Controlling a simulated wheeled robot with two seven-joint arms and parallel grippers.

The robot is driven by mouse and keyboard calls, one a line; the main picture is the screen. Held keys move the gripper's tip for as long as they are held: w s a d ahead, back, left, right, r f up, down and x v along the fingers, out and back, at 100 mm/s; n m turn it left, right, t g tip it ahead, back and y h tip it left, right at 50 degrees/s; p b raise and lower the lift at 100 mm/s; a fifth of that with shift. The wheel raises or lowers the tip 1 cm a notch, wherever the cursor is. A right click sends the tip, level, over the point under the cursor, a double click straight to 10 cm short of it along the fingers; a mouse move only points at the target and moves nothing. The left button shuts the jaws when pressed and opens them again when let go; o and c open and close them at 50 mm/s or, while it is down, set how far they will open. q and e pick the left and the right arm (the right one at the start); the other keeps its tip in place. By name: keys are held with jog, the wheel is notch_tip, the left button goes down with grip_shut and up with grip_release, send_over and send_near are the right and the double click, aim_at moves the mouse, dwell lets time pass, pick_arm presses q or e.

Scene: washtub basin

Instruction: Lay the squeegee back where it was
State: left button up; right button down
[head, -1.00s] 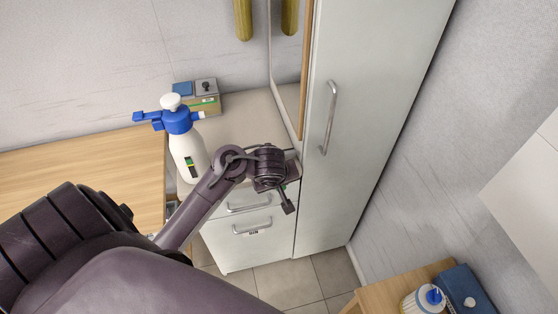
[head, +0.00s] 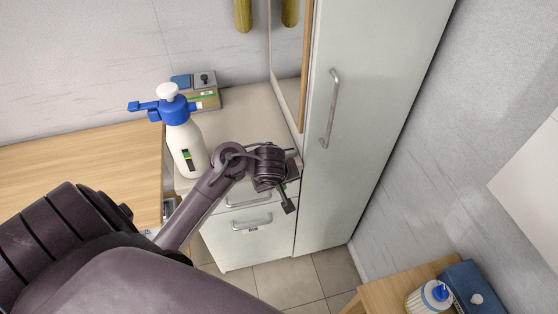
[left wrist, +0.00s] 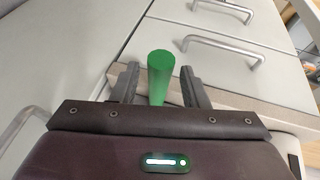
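In the left wrist view, a green cylindrical handle (left wrist: 160,75), which I take to be the squeegee's, stands between the two dark fingers of my left gripper (left wrist: 160,84). Bare gaps show on both sides of the handle, so the fingers look open around it. The rest of the squeegee is hidden. In the head view my left gripper (head: 287,203) is at the front right end of the pale counter (head: 236,124), next to the tall cabinet. Only a speck of green shows there. My right gripper is in neither view.
A white-and-blue spray bottle (head: 186,146) stands on the counter left of my forearm, with a small box (head: 205,99) behind it. The tall cabinet (head: 365,120) closes off the right. Drawers (head: 247,240) are below. A low wooden stand (head: 398,283) holds a bottle (head: 428,299).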

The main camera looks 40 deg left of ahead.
pick_arm(q)
jog(key=shift+o, duration=0.5)
jog(key=shift+r, duration=0.1)
jog(key=shift+s+r+p, duration=0.15)
jog(key=shift+r+p, duration=0.2)
jog(key=p+v, duration=0.3)
jog(key=v, duration=0.3)
jog(key=shift+s+r, duration=0.3)
jog(key=shift+d, duration=0.1)
